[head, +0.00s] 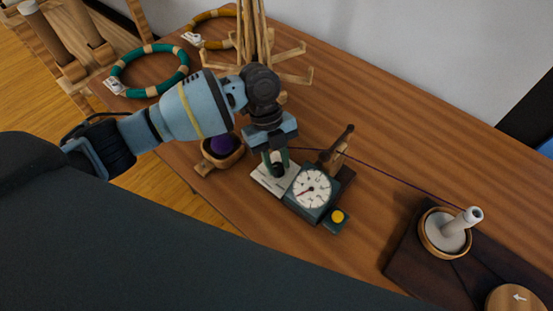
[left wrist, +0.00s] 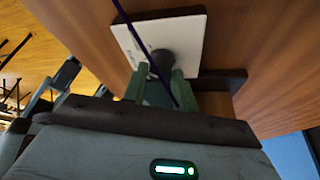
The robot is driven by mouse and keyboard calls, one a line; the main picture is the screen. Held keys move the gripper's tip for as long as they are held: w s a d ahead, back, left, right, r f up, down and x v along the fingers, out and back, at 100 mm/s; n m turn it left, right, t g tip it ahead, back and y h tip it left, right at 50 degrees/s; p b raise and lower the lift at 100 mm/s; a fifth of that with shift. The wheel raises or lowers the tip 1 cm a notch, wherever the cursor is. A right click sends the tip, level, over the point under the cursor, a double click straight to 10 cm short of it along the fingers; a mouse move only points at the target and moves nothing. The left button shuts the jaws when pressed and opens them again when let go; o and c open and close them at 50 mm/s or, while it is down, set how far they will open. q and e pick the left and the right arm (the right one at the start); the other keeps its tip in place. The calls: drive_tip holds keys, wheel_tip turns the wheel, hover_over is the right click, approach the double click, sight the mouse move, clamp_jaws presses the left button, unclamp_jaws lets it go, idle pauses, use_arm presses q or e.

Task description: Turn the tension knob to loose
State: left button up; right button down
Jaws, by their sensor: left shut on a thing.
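The tension knob (head: 278,170) is a small dark knob on a white plate (head: 262,183), beside a counter with a round white dial (head: 312,188). My left gripper (head: 276,160) reaches down from above and is shut on the knob. In the left wrist view, the dark knob (left wrist: 162,62) stands on the white plate (left wrist: 192,40) between the green fingertips of my left gripper (left wrist: 160,76). A purple yarn crosses that view in front of the plate. The fingers partly hide the knob, and I cannot read its setting. My right gripper is not in view.
A yellow button (head: 338,216) sits beside the dial. A wooden post (head: 341,146) stands behind it. Purple yarn runs right to a winder with a pale cone (head: 462,222). A bowl (head: 223,158) holds a purple ball close to my left gripper. Teal hoop (head: 151,92) lies further left.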

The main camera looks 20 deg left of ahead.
use_arm(q)
drive_tip(key=m, duration=0.3)
drive_tip(key=shift+w+d+g+y+b, duration=0.1)
drive_tip(key=shift+g+y+b, duration=0.2)
drive_tip(key=shift+y, duration=0.1)
drive_tip(key=shift+m, duration=0.7)
drive_tip(key=shift+y, duration=0.3)
drive_tip(key=o, duration=1)
drive_tip(key=shift+g, duration=0.3)
drive_tip(key=shift+c, duration=0.2)
drive_tip(key=v, duration=0.8)
drive_tip(key=shift+f, duration=0.15)
